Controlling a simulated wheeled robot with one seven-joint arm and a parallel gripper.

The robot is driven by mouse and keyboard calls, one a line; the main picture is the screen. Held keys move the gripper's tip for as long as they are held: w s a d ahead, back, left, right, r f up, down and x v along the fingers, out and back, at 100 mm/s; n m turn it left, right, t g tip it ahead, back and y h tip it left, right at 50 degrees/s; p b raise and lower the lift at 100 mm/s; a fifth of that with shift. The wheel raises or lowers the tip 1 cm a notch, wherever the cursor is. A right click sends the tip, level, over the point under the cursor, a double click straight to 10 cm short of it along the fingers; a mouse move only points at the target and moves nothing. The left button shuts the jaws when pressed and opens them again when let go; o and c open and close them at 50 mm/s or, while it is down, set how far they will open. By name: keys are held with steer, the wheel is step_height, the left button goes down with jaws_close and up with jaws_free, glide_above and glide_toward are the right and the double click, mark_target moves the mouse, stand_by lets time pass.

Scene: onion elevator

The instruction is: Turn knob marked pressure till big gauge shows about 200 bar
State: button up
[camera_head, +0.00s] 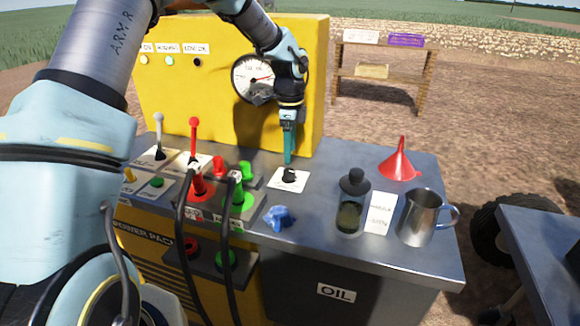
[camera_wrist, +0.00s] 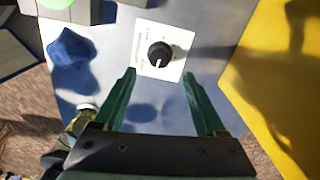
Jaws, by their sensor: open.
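The black knob (camera_head: 290,175) sits on a white marked plate on the grey bench top. In the wrist view the knob (camera_wrist: 160,55) is seen from above, with a pale pointer mark and small print on its plate. The big round gauge (camera_head: 245,85) is on the yellow panel; my arm covers its right and lower part, and its red needle points right. Its numbers are too small to read. My gripper (camera_head: 288,161) points down just above the knob. In the wrist view its two green fingers (camera_wrist: 160,85) are apart, with nothing between them, and the knob lies beyond their tips.
Levers (camera_head: 194,140) and red and green couplings with black hoses stand left of the knob. A blue rag (camera_head: 280,218) lies in front. A dark bottle (camera_head: 351,205), a metal mug (camera_head: 420,218) and a red funnel (camera_head: 400,163) stand to the right.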

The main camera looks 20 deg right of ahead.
mark_target(289, 171)
step_height(289, 171, up, 4)
steer(key=shift+f, duration=0.15)
steer(key=shift+a, duration=0.1)
stand_by(0.4)
steer(key=a+r+n+t, duration=0.1)
steer(key=a+r+n, duration=0.1)
steer(key=a+n, duration=1.5)
steer(key=s+a+n, duration=0.3)
steer(key=s+a, duration=0.2)
steer(key=a, duration=0.4)
steer(key=s+a+n, duration=0.3)
steer(key=s+a, duration=0.3)
steer(key=a, duration=0.4)
steer(key=shift+a+f+n+t, duration=0.3)
steer(key=shift+f+n, duration=0.05)
steer(key=shift+n, duration=0.05)
stand_by(3.1)
